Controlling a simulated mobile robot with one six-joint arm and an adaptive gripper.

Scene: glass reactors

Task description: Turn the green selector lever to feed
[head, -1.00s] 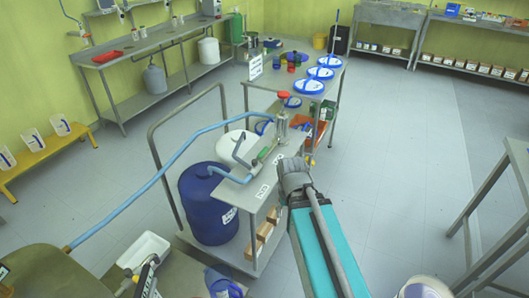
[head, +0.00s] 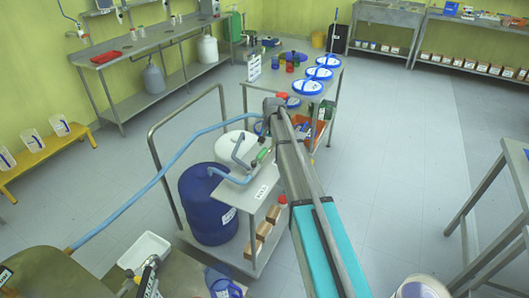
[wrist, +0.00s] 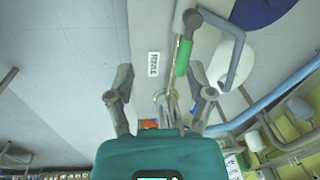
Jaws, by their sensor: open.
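The green selector lever (head: 263,154) is a short green handle on the metal pipework at the top of the cart. In the wrist view the green lever (wrist: 183,57) lies upright in the picture, between my fingers but nearer the right one, with grey-blue pipe beside it. My gripper (wrist: 161,78) is open and empty, with fingers spread to either side. I cannot tell its exact distance from the lever. In the head view my wrist is above the cart's far part, and the fingers are hidden there.
A white label (wrist: 153,64) shows in the wrist view; its text is too small to read. A blue hose (head: 150,185) runs left.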

